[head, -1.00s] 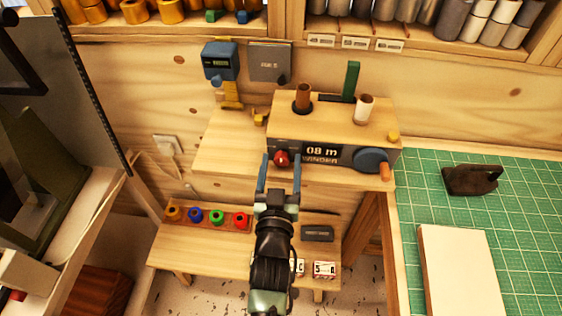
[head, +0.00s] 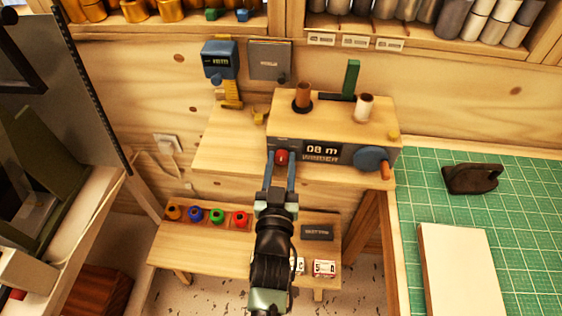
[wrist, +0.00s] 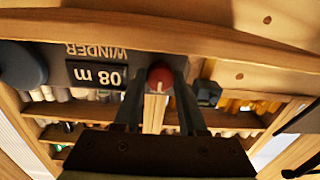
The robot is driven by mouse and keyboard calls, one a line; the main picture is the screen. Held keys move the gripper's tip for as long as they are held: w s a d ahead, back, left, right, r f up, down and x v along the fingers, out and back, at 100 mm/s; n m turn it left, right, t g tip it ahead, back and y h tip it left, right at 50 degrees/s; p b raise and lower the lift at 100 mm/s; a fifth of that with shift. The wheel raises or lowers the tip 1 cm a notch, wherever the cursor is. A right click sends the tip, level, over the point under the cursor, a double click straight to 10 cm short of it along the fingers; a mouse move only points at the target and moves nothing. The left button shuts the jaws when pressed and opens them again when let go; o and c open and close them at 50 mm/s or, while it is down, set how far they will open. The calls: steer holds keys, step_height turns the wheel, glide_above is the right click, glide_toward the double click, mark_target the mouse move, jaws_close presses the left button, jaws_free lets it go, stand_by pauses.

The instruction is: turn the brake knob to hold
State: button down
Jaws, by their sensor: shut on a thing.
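The red brake knob (head: 281,157) is on the left of the front face of the wooden winder box (head: 335,118). It also shows in the wrist view (wrist: 160,76), with a pale mark on its face. My gripper (head: 281,160) has reached the knob from the front. Its two blue-grey fingers are shut on the knob, one on each side; they also show in the wrist view (wrist: 159,85). A display (head: 322,150) beside the knob reads "08 m" above the word WINDER. Any setting labels around the knob are too small or hidden to read.
A blue crank disc (head: 370,158) with an orange handle is on the box's right. A brown spool (head: 303,95) and a white spool (head: 364,106) stand on top. Coloured rolls (head: 216,215) sit on the lower bench. A green mat (head: 460,225) lies at the right.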

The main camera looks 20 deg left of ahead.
steer(key=m+b, duration=0.1)
steer(key=m, duration=0.4)
steer(key=shift+f+m, duration=0.1)
steer(key=shift+m, duration=0.3)
steer(key=m, duration=0.5)
steer(key=shift+m, duration=0.4)
steer(key=shift+c, duration=2.3)
jaws_free()
steer(key=shift+d+f, duration=0.1)
steer(key=shift+f, duration=0.05)
